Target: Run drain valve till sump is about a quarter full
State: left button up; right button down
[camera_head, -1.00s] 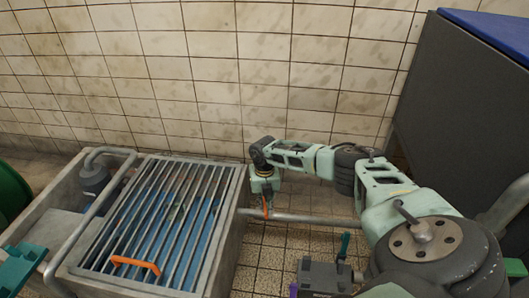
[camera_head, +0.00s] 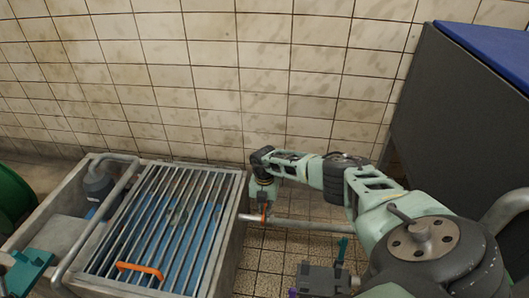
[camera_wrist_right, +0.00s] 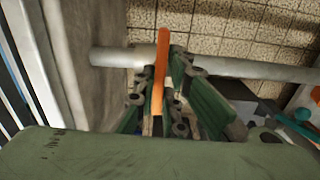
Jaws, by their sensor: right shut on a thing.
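The sump is a concrete basin (camera_head: 232,235) with a barred metal grate (camera_head: 150,215) on top. Blue water (camera_head: 205,222) shows between the bars; its depth is hard to judge. The drain valve's orange lever (camera_head: 265,214) is by the pipe right of the basin. My right gripper (camera_head: 264,203) is shut on this lever. In the right wrist view the orange lever (camera_wrist_right: 162,62) stands between the green fingers of the right gripper (camera_wrist_right: 160,88). A teal part at the lower left edge seems to be my left gripper (camera_head: 28,268); its jaws are unclear.
A grey pipe (camera_head: 310,224) runs right from the basin. An orange handle (camera_head: 140,270) lies on the grate. A grey pump (camera_head: 98,182) sits in the basin's left part. A dark cabinet (camera_head: 465,120) stands right, and a tiled wall (camera_head: 220,80) closes the back.

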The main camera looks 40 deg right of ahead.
aim_at(264, 209)
jog(key=shift+w, duration=0.1)
jog(key=c, duration=1.8)
grip_release()
jog(key=shift+c, duration=0.2)
notch_tip(264, 209, up, 12)
